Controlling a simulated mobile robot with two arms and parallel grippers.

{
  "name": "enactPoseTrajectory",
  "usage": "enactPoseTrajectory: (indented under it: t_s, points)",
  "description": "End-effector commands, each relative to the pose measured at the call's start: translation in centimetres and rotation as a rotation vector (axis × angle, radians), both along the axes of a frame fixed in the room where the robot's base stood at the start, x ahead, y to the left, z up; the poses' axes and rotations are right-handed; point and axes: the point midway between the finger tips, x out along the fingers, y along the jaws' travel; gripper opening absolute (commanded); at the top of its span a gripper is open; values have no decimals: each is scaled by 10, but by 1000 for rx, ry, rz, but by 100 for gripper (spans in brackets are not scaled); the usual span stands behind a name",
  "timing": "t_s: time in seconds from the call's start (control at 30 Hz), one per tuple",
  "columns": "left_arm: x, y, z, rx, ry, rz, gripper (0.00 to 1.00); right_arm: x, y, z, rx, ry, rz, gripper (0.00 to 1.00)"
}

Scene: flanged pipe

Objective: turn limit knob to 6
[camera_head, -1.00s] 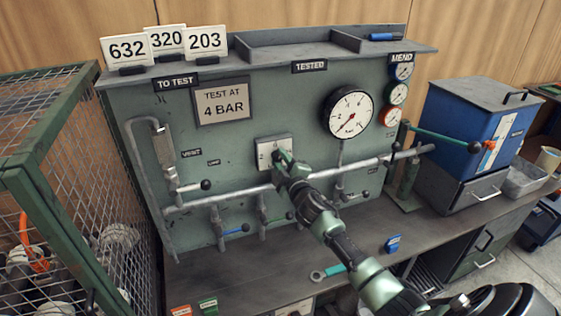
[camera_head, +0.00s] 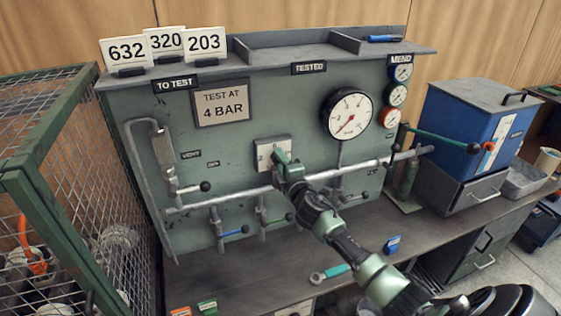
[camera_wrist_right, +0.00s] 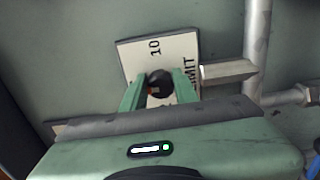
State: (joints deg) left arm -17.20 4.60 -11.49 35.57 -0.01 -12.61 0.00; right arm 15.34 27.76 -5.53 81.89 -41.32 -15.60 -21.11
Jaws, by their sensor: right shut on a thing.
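The limit knob (camera_wrist_right: 160,83) is a round black knob on a pale square dial plate on the green panel. The plate (camera_wrist_right: 185,48) shows "10" and part of the word "LIMIT", turned sideways in the right wrist view. In the head view the plate (camera_head: 264,153) is partly covered by my right gripper (camera_head: 280,158). My right gripper's two green fingers (camera_wrist_right: 158,92) sit on either side of the knob and are shut on it. The knob's pointer and most of the scale are hidden, so its setting cannot be read. My left gripper is not in view.
A large pressure gauge (camera_head: 348,115) is right of the plate. Grey pipes (camera_head: 235,200) with valve levers run across the panel below. A wire cage (camera_head: 75,190) stands at left and a blue box (camera_head: 470,115) at right. A ring-ended tool (camera_head: 330,273) lies on the bench.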

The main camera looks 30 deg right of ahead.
Motion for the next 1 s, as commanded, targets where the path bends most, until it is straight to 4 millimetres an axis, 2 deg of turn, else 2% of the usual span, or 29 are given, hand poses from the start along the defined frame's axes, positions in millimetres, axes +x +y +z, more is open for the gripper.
enactPoseTrajectory:
  t_s: [0.27,0.3,0.37,0.73,0.87,1.0]
  points:
    - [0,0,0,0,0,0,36,0,1,-2,0,2,3,0]
    - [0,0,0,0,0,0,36,0,1,-2,0,2,3,38]
    - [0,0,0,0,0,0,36,0,1,-2,1,2,2,51]
    - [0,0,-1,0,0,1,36,-4,1,-1,1,1,1,51]
    - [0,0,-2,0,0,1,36,-20,5,-3,-1,2,3,51]
    - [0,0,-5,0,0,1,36,-44,12,-3,0,3,3,51]
